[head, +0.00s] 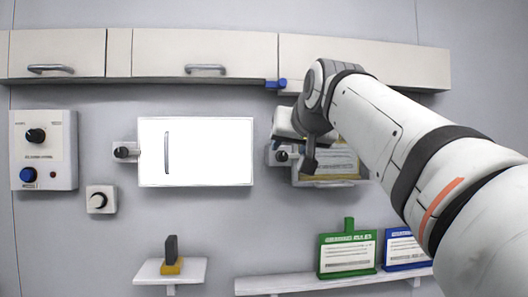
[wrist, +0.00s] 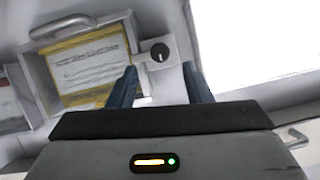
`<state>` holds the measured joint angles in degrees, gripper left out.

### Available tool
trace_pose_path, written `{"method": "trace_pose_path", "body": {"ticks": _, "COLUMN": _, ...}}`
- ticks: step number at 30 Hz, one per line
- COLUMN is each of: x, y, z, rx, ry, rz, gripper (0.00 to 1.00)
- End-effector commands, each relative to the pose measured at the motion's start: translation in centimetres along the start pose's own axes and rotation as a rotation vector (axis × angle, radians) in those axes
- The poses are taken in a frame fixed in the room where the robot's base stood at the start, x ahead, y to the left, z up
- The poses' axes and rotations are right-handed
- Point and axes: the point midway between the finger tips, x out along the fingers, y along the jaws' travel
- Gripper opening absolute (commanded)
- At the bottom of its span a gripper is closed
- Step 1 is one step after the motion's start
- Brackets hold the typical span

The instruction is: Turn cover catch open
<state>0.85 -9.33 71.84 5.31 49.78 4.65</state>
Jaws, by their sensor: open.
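A catch with a round black knob (head: 281,156) sits on a small grey mount on the wall, between the bright white cover and a yellow-framed box (head: 328,162). The knob also shows in the wrist view (wrist: 160,53), with a light mark on its face. My gripper (wrist: 160,74) is open and empty; its two dark fingers point toward the knob, one on each side in the picture. I cannot tell whether they touch it. In the head view my wrist partly hides the box. A similar black catch knob (head: 122,152) sits left of the white cover (head: 220,150).
A control box (head: 60,150) and a small dial (head: 100,199) are at left. Cabinets (head: 205,52) run above.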

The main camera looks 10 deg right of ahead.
Motion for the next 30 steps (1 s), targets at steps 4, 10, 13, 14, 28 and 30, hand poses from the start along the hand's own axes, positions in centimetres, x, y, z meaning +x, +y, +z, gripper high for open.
{"method": "trace_pose_path", "body": {"ticks": 4, "x": 2.6, "y": 0.0, "z": 0.0, "rx": 0.000, "ry": -0.004, "rz": 0.000, "gripper": 0.45}}
{"method": "trace_pose_path", "body": {"ticks": 10, "x": 4.7, "y": 0.0, "z": 0.0, "rx": 0.001, "ry": -0.003, "rz": 0.000, "gripper": 0.45}}
{"method": "trace_pose_path", "body": {"ticks": 13, "x": 5.0, "y": 0.0, "z": 0.0, "rx": 0.001, "ry": -0.002, "rz": 0.000, "gripper": 0.45}}
{"method": "trace_pose_path", "body": {"ticks": 14, "x": 5.1, "y": 0.0, "z": 0.1, "rx": 0.001, "ry": -0.002, "rz": 0.000, "gripper": 0.45}}
{"method": "trace_pose_path", "body": {"ticks": 28, "x": 5.0, "y": -0.1, "z": 0.1, "rx": 0.000, "ry": -0.002, "rz": -0.001, "gripper": 0.23}}
{"method": "trace_pose_path", "body": {"ticks": 30, "x": 5.0, "y": -0.1, "z": 0.1, "rx": 0.000, "ry": -0.002, "rz": -0.002, "gripper": 0.17}}
